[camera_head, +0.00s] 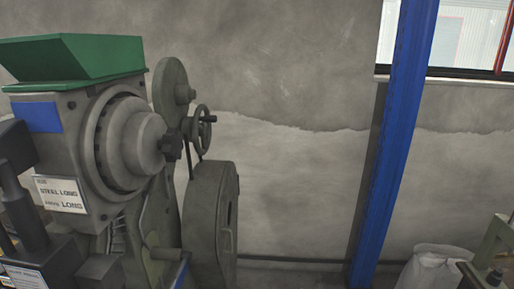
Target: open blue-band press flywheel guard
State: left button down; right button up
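The press with the blue band (37,117) fills the left side of the head view. A green hopper (85,58) sits on top of it, and a white label reading "STEEL LONG" (60,194) is on its front. A large round grey-green housing (200,229), likely the flywheel guard, stands upright at the press's right side, seen nearly edge-on. I cannot tell whether it is open or shut. A small handwheel (203,130) is above it, beside a narrow upright disc (170,97). Neither of my grippers is in view.
A blue post (393,145) stands right of centre before a grey wall (280,65). A whitish sack (437,264) and part of another green machine (493,248) are at the lower right. The space between the press and the post looks clear.

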aim_at(226, 236)
jog(key=i+l+u, duration=0.1)
jog(key=u, duration=0.4)
jog(key=i+l+u, duration=0.2)
jog(key=u, duration=0.3)
jog(key=i+l+u, duration=0.25)
jog(key=u, duration=0.25)
